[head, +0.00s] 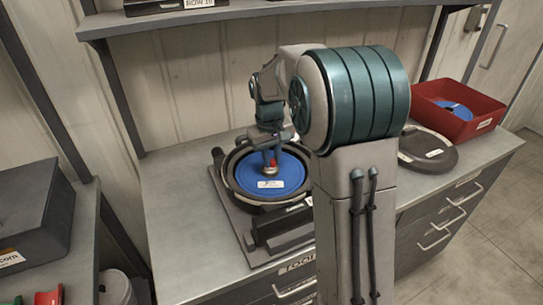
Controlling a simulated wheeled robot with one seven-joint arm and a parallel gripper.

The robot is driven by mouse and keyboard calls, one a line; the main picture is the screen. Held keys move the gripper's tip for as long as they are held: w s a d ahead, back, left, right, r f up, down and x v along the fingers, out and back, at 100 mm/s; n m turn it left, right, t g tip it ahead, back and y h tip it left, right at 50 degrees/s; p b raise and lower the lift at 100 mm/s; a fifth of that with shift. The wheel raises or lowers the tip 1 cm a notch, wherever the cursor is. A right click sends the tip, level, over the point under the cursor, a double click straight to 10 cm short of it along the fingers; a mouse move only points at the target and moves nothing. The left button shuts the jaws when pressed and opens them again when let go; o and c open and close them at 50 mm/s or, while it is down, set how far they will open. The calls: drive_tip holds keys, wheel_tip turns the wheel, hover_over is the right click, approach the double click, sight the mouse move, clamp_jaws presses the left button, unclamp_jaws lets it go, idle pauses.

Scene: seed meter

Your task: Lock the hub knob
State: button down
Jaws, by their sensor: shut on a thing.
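The seed meter stands on the grey workbench, its round black housing (233,192) open at the top with a blue disc (285,178) inside. A white label lies on the front part of the disc. The hub knob (270,169) shows as a small metallic and red piece at the disc's middle. My gripper (270,162) points down onto the hub and is shut on the knob. The finger contact is small in the view, and the knob's angle cannot be told.
A black round cover (428,150) with a label lies on the bench to the right. Behind it is a red bin (470,127) holding a blue disc. A shelf (270,18) spans above the bench. A dark box (35,215) stands at the left. Bare bench (180,225) lies left of the meter.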

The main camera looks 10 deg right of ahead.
drive_tip(key=shift+m, duration=1.2)
drive_tip(key=c, duration=1.3)
unclamp_jaws()
drive_tip(key=shift+r, duration=0.1)
drive_tip(key=r, duration=1.3)
drive_tip(key=shift+a+r, duration=0.3)
drive_tip(key=shift+a, duration=0.05)
